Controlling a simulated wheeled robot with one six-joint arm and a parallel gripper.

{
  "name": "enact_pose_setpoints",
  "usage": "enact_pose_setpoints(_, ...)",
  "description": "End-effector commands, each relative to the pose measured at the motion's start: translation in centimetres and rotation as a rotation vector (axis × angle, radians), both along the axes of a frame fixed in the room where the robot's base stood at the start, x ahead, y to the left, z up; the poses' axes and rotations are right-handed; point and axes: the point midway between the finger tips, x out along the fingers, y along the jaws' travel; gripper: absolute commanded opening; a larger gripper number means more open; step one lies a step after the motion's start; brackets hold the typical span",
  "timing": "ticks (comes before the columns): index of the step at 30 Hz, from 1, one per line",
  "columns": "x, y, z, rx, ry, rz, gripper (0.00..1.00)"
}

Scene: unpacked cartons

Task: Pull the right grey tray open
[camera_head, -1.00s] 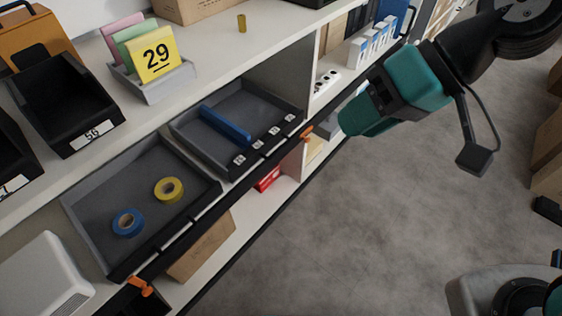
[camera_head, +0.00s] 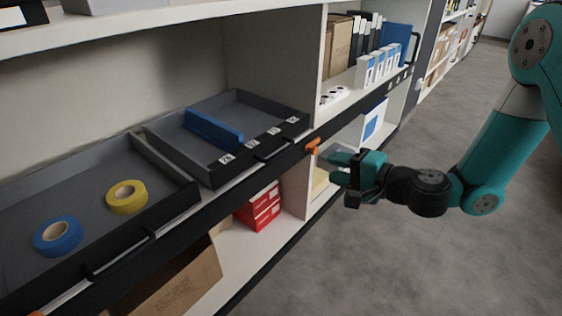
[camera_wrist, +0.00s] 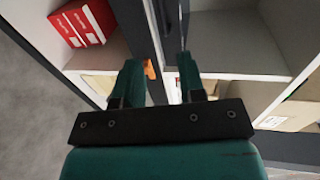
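The right grey tray (camera_head: 172,150) sits on the shelf in the head view, with a dark front carrying several small white labels. A long blue object (camera_head: 214,129) lies in it. My gripper (camera_head: 333,168) is right of the tray's front, just past an orange clip (camera_head: 312,146) on the dark shelf edge. In the wrist view my gripper (camera_wrist: 160,78) is open, its two teal fingers apart with nothing held. The dark shelf edge and the orange clip (camera_wrist: 150,69) show beyond and between the fingertips. I cannot tell whether a finger touches them.
The left grey tray (camera_head: 60,187) holds a blue tape roll (camera_head: 58,236) and a yellow one (camera_head: 127,197). Red boxes (camera_head: 262,206) and a brown carton (camera_head: 165,285) stand on the lower shelf. A white upright divider (camera_head: 297,187) is near my gripper. The floor (camera_head: 400,260) is clear.

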Motion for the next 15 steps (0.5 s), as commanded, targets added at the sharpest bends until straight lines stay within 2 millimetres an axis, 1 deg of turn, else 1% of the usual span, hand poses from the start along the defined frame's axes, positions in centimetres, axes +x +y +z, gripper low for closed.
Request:
enact_pose_setpoints(5, 1.9, 2.8, -0.6, -0.002, -0.008, 0.009, 0.37)
enact_pose_setpoints(15, 6.6, 8.9, -2.2, -0.002, -0.008, 0.008, 0.37)
